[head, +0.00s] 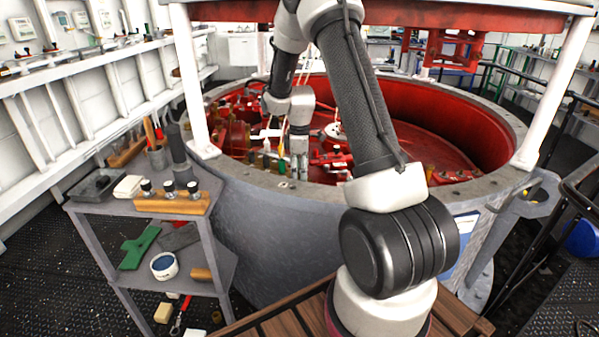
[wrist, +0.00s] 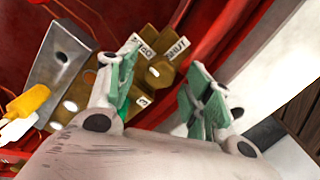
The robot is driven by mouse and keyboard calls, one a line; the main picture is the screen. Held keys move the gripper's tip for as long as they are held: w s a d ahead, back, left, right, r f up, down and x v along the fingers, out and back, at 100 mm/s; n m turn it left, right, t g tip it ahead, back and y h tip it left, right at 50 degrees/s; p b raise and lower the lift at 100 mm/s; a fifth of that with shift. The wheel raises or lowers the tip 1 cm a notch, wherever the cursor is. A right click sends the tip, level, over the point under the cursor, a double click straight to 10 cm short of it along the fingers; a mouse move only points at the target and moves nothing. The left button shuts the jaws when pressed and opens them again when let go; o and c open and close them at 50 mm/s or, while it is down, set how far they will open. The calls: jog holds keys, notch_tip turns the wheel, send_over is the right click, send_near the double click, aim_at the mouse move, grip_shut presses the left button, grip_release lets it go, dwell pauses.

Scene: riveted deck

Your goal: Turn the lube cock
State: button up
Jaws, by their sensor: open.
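The lube cock is a brass, many-sided fitting (wrist: 167,72) in the wrist view, with small white labels on it. One label seems to read SHUT; the others are partly turned or hidden. My gripper (wrist: 157,80) is open, with its green-padded fingers at either side of the near part of the brass fitting. I see nothing held between them. A bit of green shows beside the left finger; I cannot tell whether it is a handle or a pad. In the head view my gripper (head: 299,168) points down just inside the near rim of the red-lined pit, and the cock cannot be made out.
The round pit rim (head: 475,185) curves around the red machinery. A white post (head: 188,80) stands left of my arm. A tool cart (head: 90,215) stands at left.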

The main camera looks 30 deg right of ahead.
jog(key=shift+f, duration=0.25)
jog(key=shift+c, duration=0.4)
jog(key=c, duration=1)
